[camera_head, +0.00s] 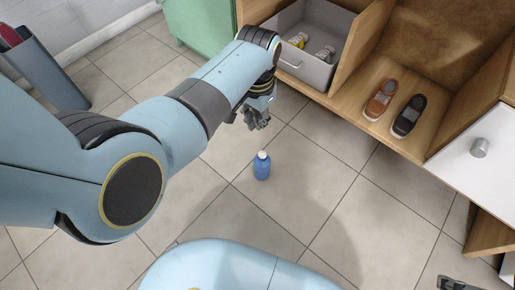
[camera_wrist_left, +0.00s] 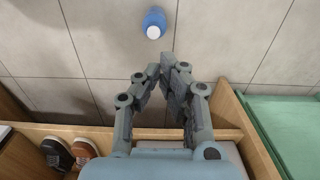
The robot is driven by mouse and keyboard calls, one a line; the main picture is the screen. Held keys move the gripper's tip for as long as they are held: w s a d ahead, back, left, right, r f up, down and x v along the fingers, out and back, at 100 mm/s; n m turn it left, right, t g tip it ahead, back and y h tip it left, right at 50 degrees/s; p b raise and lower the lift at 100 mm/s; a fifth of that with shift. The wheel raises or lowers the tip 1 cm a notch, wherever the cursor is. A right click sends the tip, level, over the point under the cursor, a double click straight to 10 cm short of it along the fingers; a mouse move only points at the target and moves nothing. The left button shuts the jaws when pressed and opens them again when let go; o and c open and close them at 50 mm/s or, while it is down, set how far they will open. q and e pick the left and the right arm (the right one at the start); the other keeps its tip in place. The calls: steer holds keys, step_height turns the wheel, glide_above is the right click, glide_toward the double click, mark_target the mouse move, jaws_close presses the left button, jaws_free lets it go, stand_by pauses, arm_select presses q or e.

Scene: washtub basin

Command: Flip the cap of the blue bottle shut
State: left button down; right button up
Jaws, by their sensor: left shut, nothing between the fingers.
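The blue bottle (camera_head: 262,169) stands upright on the tiled floor, with a white top (camera_head: 262,154). The bottle also shows in the left wrist view (camera_wrist_left: 155,18), ahead of the fingertips. Whether its cap is flipped open or shut is too small to tell. My left gripper (camera_head: 257,122) is shut and empty, above and beyond the bottle in the head view. In the left wrist view the left gripper (camera_wrist_left: 161,73) has its fingertips together, apart from the bottle. A dark part at the lower right edge of the head view looks like my right gripper (camera_head: 455,284), mostly cut off.
A wooden shelf unit (camera_head: 345,99) holds a grey drawer (camera_head: 312,70) with small bottles, and a brown shoe (camera_head: 381,100) and a black shoe (camera_head: 409,116). A green cabinet (camera_head: 203,30) stands at the back, a grey bin (camera_head: 45,70) at left. Floor around the bottle is clear.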

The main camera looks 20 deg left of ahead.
arm_select(q)
step_height(320, 180, down, 4)
steer(key=b, duration=0.5)
glide_above(257, 157)
step_height(257, 157, down, 4)
step_height(257, 157, down, 2)
steer(key=shift+f+b, duration=0.15)
steer(key=shift+b, duration=0.85)
arm_select(e)
step_height(257, 157, down, 7)
steer(key=w+t, duration=0.3)
steer(key=t, duration=0.4)
arm_select(q)
step_height(257, 157, down, 2)
steer(key=shift+b, duration=0.85)
steer(key=shift+f+b, duration=0.75)
steer(key=shift+f, duration=0.1)
arm_select(e)
steer(key=w+a+r+n+t+y, duration=0.1)
steer(key=w+a+r+t, duration=0.1)
steer(key=w+r+t, duration=0.5)
steer(key=shift+a+r+t+y, duration=0.15)
steer(key=shift+r+t+y, duration=0.2)
steer(key=shift+r, duration=1.35)
steer(key=shift+w, duration=0.2)
